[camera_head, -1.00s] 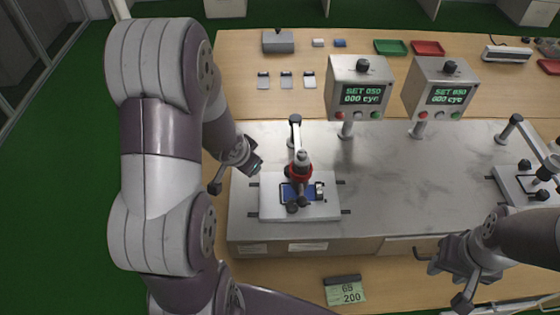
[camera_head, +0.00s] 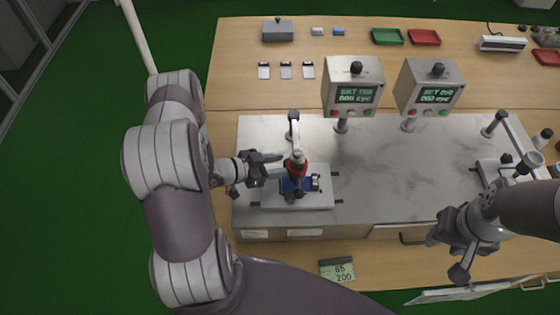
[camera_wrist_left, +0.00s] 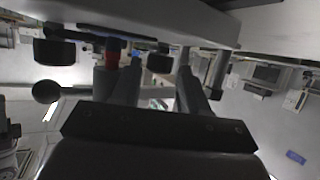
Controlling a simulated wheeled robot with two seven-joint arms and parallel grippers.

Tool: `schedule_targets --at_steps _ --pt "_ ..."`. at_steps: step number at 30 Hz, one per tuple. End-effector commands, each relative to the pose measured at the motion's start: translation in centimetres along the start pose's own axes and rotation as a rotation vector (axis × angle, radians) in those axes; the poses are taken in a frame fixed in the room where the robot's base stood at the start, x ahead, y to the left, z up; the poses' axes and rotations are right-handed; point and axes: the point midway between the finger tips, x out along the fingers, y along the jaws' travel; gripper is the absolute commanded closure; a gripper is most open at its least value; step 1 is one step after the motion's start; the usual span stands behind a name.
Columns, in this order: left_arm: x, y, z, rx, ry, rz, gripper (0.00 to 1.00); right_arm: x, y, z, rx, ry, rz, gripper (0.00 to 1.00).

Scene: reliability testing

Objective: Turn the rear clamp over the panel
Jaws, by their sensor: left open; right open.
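A blue panel (camera_head: 290,186) lies on a white fixture plate (camera_head: 322,200) at the front left of the metal bench top. A test arm with a red ring (camera_head: 299,166) stands over the panel and hides part of it. Dark clamp knobs (camera_head: 290,197) sit at the panel's front edge; I cannot make out the rear clamp clearly. My left gripper (camera_head: 278,165) is open, just left of the red ring and near the panel's rear left. In the left wrist view its two fingers (camera_wrist_left: 150,85) are apart. My right gripper (camera_head: 438,238) is open at the bench's front right, away from the panel.
Two control boxes (camera_head: 352,88) with green screens stand behind the fixture on posts. A second fixture (camera_head: 495,172) is at the right. Several phone-like devices (camera_head: 286,71) and coloured trays (camera_head: 388,37) lie at the back. The bench middle is clear.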

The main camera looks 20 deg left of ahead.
Motion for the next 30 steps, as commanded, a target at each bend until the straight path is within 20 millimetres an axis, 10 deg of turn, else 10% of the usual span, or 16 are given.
schedule_targets --at_steps 11,16,30 --pt "0.92 0.01 0.03 0.000 -0.001 0.000 0.56 -0.15 0.00 -0.01 0.000 0.000 0.000 0.57" --pt "0.90 0.00 0.02 0.000 -0.001 0.000 0.97 -0.15 0.00 -0.01 0.000 0.000 0.000 0.57" --pt "0.98 -0.36 0.19 0.042 -0.001 0.095 0.97 0.80 0.00 0.10 0.000 0.000 0.000 0.57"
